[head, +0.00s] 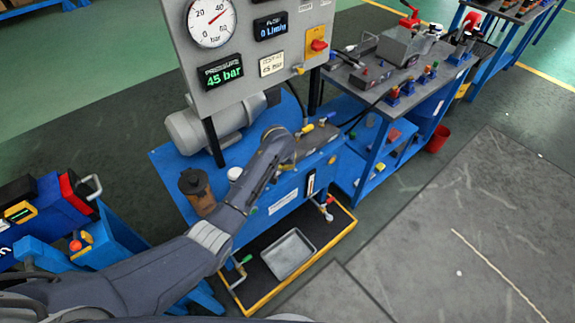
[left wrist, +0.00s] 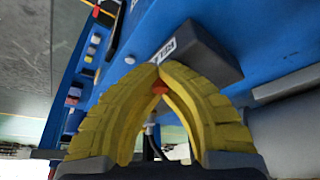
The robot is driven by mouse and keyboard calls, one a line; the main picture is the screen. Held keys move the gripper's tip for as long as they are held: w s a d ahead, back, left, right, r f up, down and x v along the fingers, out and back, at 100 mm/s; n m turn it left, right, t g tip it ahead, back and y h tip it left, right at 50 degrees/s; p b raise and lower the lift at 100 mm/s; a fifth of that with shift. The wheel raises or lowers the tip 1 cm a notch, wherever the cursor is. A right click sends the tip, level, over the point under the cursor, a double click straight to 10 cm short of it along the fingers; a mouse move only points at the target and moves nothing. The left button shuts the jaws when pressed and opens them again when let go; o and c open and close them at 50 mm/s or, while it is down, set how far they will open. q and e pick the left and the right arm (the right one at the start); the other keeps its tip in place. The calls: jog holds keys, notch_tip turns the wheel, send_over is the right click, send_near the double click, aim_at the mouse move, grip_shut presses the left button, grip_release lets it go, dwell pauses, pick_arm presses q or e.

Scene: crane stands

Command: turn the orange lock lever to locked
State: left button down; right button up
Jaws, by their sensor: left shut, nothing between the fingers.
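My left gripper (left wrist: 160,72) shows in the left wrist view with its two yellow fingers bowed and their tips together, empty. A small orange-red part (left wrist: 160,89) shows in the gap behind the fingertips; it may be the orange lock lever, but its shape and position are mostly hidden. A dark grey block with a white label (left wrist: 166,48) lies just beyond the tips on a blue surface. In the head view my left arm reaches over the blue pump stand (head: 285,200), and its wrist covers the fingers. My right gripper is not in view.
A grey gauge panel (head: 262,88) with a red switch on a yellow plate (head: 317,43) stands behind my left wrist. A brown bottle (head: 196,190) is beside the forearm. A grey tray (head: 288,255) sits low in front. Open floor lies at right.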

pick_arm(q)
jog(key=shift+w+r, duration=0.25)
jog(key=shift+w, duration=0.05)
jog(key=shift+d+n, duration=0.1)
jog(key=shift+n, duration=0.2)
jog(key=c, duration=1.4)
grip_release()
jog(key=shift+s+f, duration=0.1)
jog(key=shift+f, duration=0.05)
jog(key=shift+v, duration=3.75)
jog(key=shift+d, duration=0.1)
